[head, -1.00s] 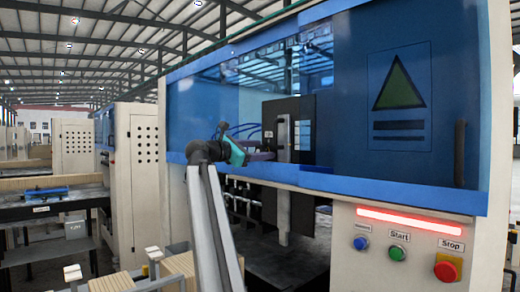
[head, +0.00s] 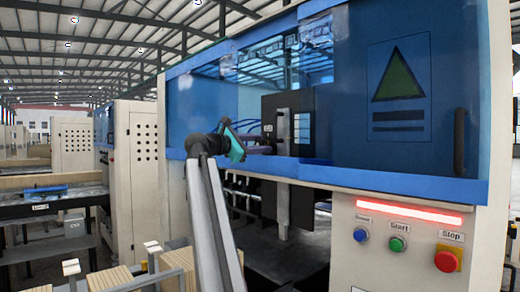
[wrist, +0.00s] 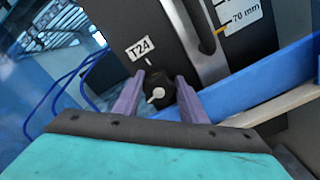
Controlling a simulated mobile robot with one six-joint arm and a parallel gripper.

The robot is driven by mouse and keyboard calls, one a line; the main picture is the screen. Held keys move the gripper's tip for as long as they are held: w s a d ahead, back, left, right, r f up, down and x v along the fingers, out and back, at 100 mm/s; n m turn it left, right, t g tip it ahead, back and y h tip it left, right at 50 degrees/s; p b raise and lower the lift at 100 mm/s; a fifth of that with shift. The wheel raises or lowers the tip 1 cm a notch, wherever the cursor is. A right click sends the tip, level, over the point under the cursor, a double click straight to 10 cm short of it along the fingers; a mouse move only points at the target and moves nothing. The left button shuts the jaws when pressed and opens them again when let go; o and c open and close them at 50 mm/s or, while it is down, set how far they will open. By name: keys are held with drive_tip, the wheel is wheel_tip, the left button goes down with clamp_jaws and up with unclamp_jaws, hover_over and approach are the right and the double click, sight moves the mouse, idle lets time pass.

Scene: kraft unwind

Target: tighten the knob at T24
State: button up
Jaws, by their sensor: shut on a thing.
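In the wrist view the T24 label (wrist: 140,48) is a white tag on a dark panel (wrist: 122,20). Just below it is a black round knob (wrist: 152,84) with a white pointer, which slants up to the right. My gripper (wrist: 161,80) has its two purple fingers on either side of the knob and is shut on it. The fingers hide parts of the knob's sides. In the head view my gripper (head: 258,151) reaches the dark panel inside the blue machine; the knob is too small to make out there.
A slotted scale marked 70 mm (wrist: 245,14) is right of the knob. A blue rail (wrist: 270,80) runs close on the right, and blue cables (wrist: 62,85) hang at left. The machine front carries a red Stop button (head: 446,261) and a green Start button (head: 397,244).

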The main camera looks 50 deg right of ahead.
drive_tip(key=shift+s+f+m+b, duration=0.1)
drive_tip(key=shift+f+m+b, duration=0.05)
drive_tip(key=shift+m+b, duration=0.9)
drive_tip(key=o, duration=1.1)
drive_tip(key=shift+c, duration=0.2)
drive_tip(key=shift+a+f+p, duration=0.1)
drive_tip(key=shift+a+p, duration=0.05)
drive_tip(key=shift+p, duration=0.15)
drive_tip(key=a+p, duration=0.1)
drive_tip(key=a, duration=0.6)
drive_tip(key=shift+w+a+r+p, duration=0.25)
drive_tip(key=shift+w+a+p, duration=0.05)
drive_tip(key=shift+w+a, duration=0.1)
